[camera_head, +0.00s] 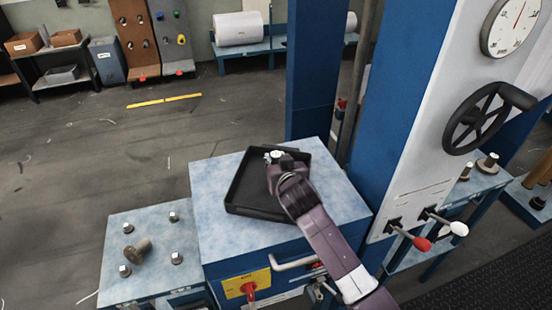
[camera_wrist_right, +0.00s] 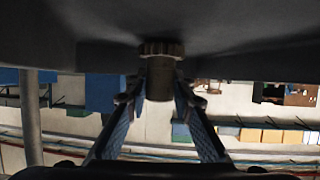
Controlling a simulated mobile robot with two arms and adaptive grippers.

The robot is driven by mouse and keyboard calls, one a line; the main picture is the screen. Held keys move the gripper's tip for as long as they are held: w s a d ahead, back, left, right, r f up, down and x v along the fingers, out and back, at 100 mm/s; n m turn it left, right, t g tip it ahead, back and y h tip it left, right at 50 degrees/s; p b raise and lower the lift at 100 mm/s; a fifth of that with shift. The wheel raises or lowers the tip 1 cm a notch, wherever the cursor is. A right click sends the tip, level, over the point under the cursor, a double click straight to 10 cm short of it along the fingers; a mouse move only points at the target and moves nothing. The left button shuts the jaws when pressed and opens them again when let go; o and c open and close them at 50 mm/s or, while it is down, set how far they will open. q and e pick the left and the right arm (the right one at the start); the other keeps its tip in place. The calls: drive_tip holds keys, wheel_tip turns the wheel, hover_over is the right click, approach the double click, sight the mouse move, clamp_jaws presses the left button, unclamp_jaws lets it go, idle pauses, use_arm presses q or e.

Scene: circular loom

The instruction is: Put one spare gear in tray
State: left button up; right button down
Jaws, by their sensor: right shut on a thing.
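The black tray (camera_head: 243,205) lies on the blue-topped cabinet (camera_head: 225,237). My right gripper (camera_head: 276,158) reaches over the tray's far part from the lower right. In the right wrist view, my right gripper (camera_wrist_right: 159,95) is shut on a brownish metal gear with a thick stem (camera_wrist_right: 160,80). The gear's toothed end is close to a dark surface at the top; I cannot tell whether it touches. In the head view the arm hides most of the held gear. Another gear-like part with a stem (camera_head: 138,251) lies tilted on the lower table at left. My left gripper is out of view.
Several short metal pegs stand on the lower table (camera_head: 150,280). A blue column (camera_head: 312,70) rises behind the cabinet. A white panel with a black handwheel (camera_head: 485,118) and levers (camera_head: 408,235) stands at right. Open floor lies to the left.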

sight(276, 155)
drive_tip(key=shift+f, duration=0.25)
drive_tip(key=c, duration=1.7)
unclamp_jaws()
drive_tip(key=shift+o, duration=0.5)
wheel_tip(276, 155, up, 10)
drive_tip(key=shift+r, duration=0.1)
